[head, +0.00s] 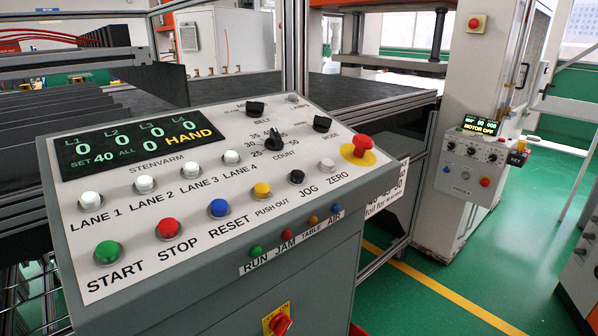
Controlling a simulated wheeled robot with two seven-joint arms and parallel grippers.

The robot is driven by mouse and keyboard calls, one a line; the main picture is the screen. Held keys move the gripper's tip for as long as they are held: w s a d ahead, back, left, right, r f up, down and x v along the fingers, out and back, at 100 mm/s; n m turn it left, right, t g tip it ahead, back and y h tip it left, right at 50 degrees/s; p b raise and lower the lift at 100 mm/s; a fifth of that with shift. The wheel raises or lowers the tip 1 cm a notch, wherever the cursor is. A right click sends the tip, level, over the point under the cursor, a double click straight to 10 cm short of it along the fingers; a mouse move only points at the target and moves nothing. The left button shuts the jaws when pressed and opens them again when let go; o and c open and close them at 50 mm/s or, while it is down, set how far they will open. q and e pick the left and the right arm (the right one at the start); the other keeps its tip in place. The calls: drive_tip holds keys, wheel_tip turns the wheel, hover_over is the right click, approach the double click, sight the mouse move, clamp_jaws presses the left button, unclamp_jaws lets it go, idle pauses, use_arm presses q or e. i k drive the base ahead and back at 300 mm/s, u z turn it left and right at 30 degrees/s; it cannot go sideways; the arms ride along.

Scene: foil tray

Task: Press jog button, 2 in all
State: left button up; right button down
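The jog button (297,177) is a small black push button on the sloped white face of the control panel (200,245), with the label JOG below it. It stands between the yellow PUSH OUT button (261,190) and the white ZERO button (327,165). Nothing covers or touches it. The panel's display (130,145) shows 0 under L1 to L4, SET 40, ALL 0 and HAND. Neither of my grippers is in view.
A red mushroom button (362,145) on a yellow disc stands right of ZERO. START (107,252), STOP (168,228) and RESET (219,208) line the front row. A black COUNT knob (274,140) sits behind.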

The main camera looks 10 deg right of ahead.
sight(297, 176)
drive_tip(key=z, duration=1.7)
drive_tip(key=k, duration=1.3)
drive_tip(key=u, duration=1.5)
drive_tip(key=i, duration=0.5)
